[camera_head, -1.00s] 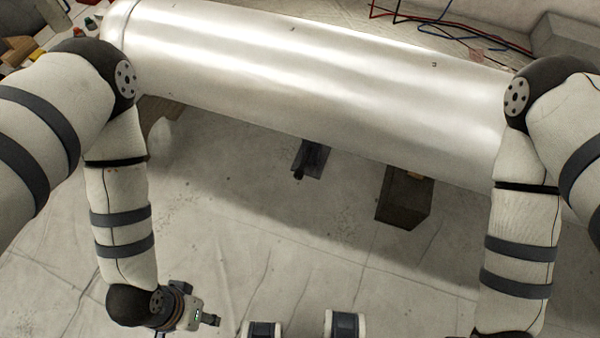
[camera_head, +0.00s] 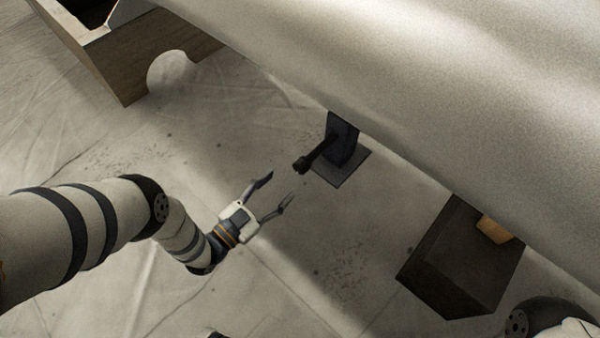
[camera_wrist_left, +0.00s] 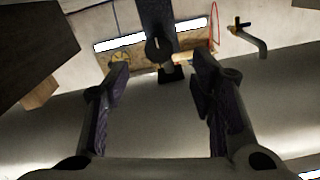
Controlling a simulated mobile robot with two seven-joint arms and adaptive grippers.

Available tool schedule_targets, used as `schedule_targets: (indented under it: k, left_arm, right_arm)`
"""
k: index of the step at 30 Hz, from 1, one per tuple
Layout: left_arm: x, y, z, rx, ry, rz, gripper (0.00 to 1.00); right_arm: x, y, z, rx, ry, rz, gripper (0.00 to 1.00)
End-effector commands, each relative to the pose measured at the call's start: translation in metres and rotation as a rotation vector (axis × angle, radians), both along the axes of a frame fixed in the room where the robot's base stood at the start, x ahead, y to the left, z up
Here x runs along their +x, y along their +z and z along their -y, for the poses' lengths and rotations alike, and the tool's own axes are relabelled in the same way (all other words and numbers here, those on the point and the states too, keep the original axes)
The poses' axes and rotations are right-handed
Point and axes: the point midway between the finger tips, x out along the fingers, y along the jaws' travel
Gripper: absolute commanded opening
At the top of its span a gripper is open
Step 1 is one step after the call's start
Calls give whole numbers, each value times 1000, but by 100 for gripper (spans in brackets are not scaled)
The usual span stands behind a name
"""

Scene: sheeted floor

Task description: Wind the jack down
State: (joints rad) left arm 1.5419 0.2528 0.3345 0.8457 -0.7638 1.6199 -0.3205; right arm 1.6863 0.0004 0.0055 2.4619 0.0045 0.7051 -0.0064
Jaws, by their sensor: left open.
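The jack (camera_head: 342,140) is a dark post on a flat square base plate (camera_head: 350,172), standing under the edge of the big pale cylinder (camera_head: 420,110). Its dark crank handle (camera_head: 304,165) sticks out toward the lower left and ends in a round knob. My left gripper (camera_head: 281,185) is open and empty, a little short of the crank's end and pointing toward it. In the left wrist view the jack's dark post (camera_wrist_left: 156,18) and round crank end (camera_wrist_left: 158,50) appear ahead, between the open fingers of the left gripper (camera_wrist_left: 162,66). My right gripper is out of view.
A dark block (camera_head: 460,260) with a small wooden piece (camera_head: 495,230) stands right of the jack under the cylinder. A wooden cradle (camera_head: 120,65) is at the upper left. A bent grey pipe (camera_wrist_left: 258,40) shows in the left wrist view. The floor left of the jack is clear.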

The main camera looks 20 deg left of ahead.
Motion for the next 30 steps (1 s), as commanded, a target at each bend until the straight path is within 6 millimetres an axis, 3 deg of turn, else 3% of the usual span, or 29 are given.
schedule_targets:
  k: [3,9,19,20,26,30]
  left_arm:
    - [30,-2,11,-2,0,1,51]
    - [62,-2,23,-1,-1,-2,51]
    - [69,-1,26,-2,0,-4,51]
    - [69,-1,26,-2,0,-4,49]
    - [69,-1,26,-1,0,-5,3]
    - [69,-1,26,-2,0,-5,3]
  right_arm:
    - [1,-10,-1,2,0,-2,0]
    - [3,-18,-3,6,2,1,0]
    - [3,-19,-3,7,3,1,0]
    - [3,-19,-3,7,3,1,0]
    - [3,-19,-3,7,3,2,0]
    - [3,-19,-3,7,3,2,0]
